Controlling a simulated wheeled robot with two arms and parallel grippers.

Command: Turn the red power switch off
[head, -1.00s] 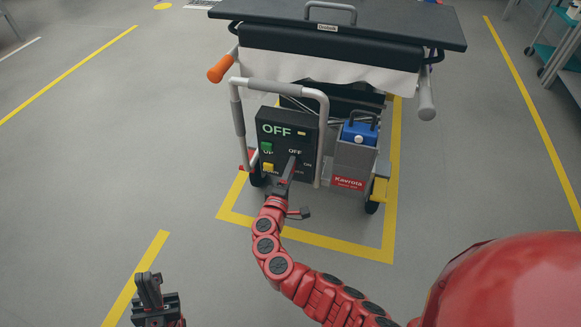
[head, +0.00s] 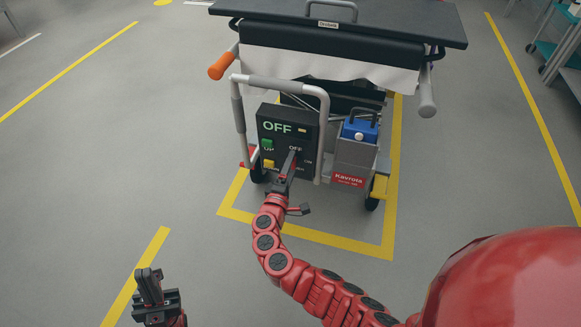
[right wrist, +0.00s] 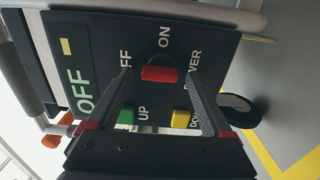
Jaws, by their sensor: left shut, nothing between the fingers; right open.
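The red power switch (right wrist: 160,74) sits on the dark control panel (head: 264,153) at the cart's end. In the right wrist view it is a red bar beside the ON label. My right gripper (right wrist: 159,78) is open, its fingers on either side of the switch. I cannot tell whether they touch it. In the head view my right gripper (head: 291,157) is in front of the panel and hides the switch. Large green letters on the panel read OFF (right wrist: 80,91). My left gripper (head: 148,273) is shut and empty, low on the left, far from the panel.
A green UP button (right wrist: 127,117) and a yellow DOWN button (right wrist: 181,118) are close to the switch. A grey handle frame (head: 278,83) surrounds the panel. A blue-topped box (head: 355,152) stands to its right. The grey floor on the left is clear.

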